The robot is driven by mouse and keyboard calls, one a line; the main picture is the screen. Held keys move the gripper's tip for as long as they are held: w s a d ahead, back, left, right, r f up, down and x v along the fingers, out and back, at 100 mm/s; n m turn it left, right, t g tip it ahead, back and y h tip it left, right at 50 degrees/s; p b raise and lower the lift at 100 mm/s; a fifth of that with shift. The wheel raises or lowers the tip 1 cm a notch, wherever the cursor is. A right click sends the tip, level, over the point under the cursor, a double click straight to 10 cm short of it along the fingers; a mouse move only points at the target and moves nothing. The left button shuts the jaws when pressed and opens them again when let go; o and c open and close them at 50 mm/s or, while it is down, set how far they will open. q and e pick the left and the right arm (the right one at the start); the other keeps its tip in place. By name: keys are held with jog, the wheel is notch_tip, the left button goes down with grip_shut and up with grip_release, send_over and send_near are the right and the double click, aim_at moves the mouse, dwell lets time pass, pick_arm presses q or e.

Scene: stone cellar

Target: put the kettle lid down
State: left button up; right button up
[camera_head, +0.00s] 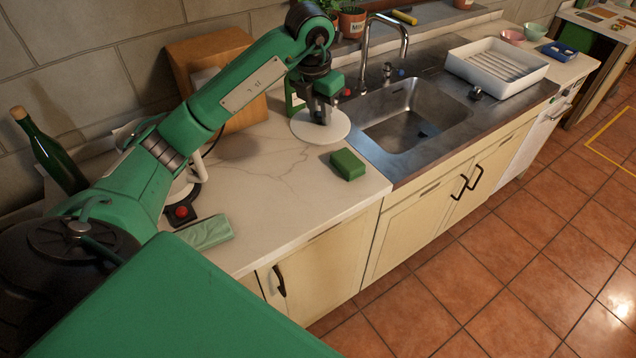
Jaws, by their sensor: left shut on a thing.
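My left gripper (322,118) is shut with its fingers pointing down over the counter, left of the sink. The white round kettle lid (338,128) shows as a flat disc under and around the fingertips. It lies at or just above the counter; I cannot tell if it touches. The kettle (197,170), pale with a dark base part and a red switch, stands at the left, mostly hidden behind my left arm. My right gripper is not in view.
A green sponge (348,164) lies close in front of the lid. A folded green cloth (206,233) lies near the front edge. The sink (405,125) and tap (385,40) are to the right.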

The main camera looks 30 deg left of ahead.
pick_arm(q)
jog(key=shift+a+r+n, duration=0.1)
jog(key=shift+a+n, duration=0.15)
jog(key=shift+n, duration=0.25)
notch_tip(320, 180, down, 15)
jog(key=p, duration=0.4)
notch_tip(320, 180, down, 5)
jog(key=shift+a+p, duration=0.1)
jog(key=shift+p, duration=0.5)
jog(key=o, duration=1)
